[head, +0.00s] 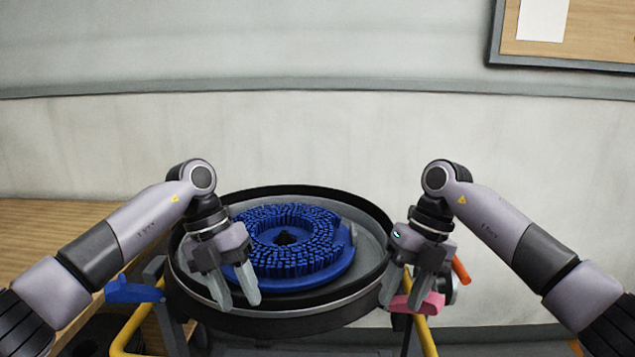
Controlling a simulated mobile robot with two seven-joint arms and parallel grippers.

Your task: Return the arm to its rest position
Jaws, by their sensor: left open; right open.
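My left gripper (237,290) is open and empty, pointing down over the left front part of a round tank's rim. My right gripper (405,291) is open at the tank's right edge, in front of a pink lever (433,302). I cannot tell whether its fingers touch the lever. Both arms reach in from the lower corners and bend down at the wrist.
The round tank (376,268) holds a blue brush disc (335,262) with bristles up. A blue lever (133,292) is at its left, an orange handle (461,270) at its right. Yellow tubes (128,335) stand below. A wooden table (40,240) is at left, a wall behind.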

